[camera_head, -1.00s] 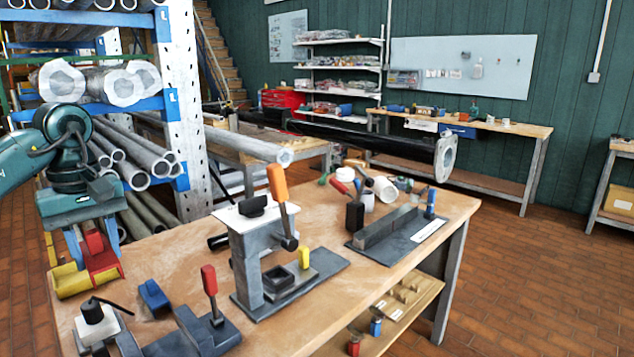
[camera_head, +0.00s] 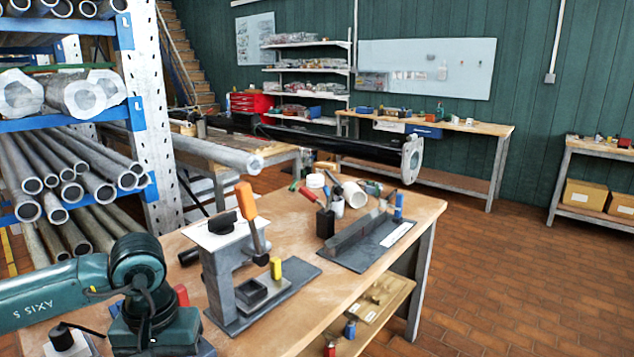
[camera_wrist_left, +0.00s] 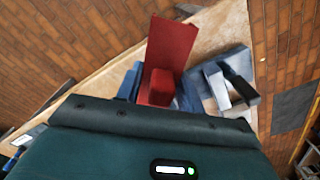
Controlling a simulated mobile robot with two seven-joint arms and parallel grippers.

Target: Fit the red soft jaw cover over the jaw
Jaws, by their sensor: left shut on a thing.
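The red soft jaw cover (camera_wrist_left: 170,48) shows in the left wrist view as a long flat red piece with a smaller block near its lower end. My left gripper (camera_wrist_left: 163,98) is shut on it, above the bench. A blue-grey clamp-like fixture (camera_wrist_left: 215,78) with a dark bar lies just right of the cover in the wrist view. I cannot tell for certain which part is the jaw. A white block with a black handle (camera_head: 65,339) stands left of my wrist in the head view. My right gripper is not in view.
An arbor press (camera_head: 232,265) with an orange handle stands right of my wrist on the wooden bench (camera_head: 325,287). A dark plate fixture (camera_head: 365,245) and several small items stand farther right. A pipe rack is at left.

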